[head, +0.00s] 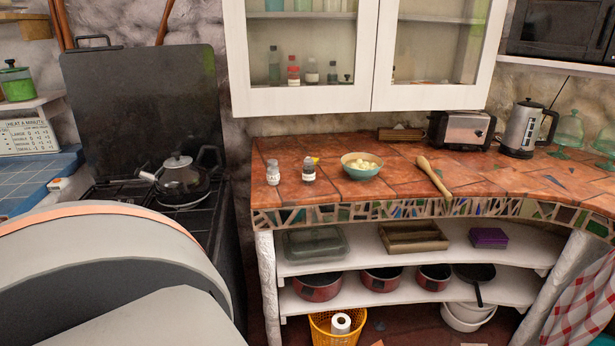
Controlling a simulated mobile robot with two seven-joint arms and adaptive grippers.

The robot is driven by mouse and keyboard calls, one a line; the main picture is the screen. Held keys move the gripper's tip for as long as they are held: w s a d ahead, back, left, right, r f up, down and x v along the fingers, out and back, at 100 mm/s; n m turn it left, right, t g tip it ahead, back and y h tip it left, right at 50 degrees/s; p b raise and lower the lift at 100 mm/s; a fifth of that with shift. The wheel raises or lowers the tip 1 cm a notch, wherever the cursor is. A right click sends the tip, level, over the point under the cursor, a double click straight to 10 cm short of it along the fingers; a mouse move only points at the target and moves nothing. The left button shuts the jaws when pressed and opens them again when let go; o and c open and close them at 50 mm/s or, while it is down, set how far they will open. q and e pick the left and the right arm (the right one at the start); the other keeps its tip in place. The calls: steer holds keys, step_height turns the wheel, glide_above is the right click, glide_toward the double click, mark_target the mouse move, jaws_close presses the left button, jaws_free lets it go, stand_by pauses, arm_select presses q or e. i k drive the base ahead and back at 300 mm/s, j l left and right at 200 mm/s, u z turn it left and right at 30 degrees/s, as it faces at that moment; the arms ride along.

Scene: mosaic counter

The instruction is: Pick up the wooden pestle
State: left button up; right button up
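The wooden pestle (434,177) lies on the orange tiled counter (330,203) in the head view. It is a light brown stick, set at a slant, with one end close to the mosaic front edge. Nothing is touching it, and it lies to the right of a bowl. Neither of my grippers shows in this view. A large grey, rounded part with an orange stripe, probably my own arm, fills the lower left.
A bowl of pale pieces (361,165) and two small bottles (309,172) stand left of the pestle. A toaster (462,129) and a kettle (527,128) stand behind right. A wall cabinet (300,100) hangs above. A stove with a teapot (181,177) is left.

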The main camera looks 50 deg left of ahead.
mark_target(433, 177)
steer(key=i+l+u, duration=0.15)
steer(key=u, duration=0.2)
steer(key=i+l+u, duration=0.2)
steer(key=u, duration=1.45)
steer(key=i+l, duration=0.05)
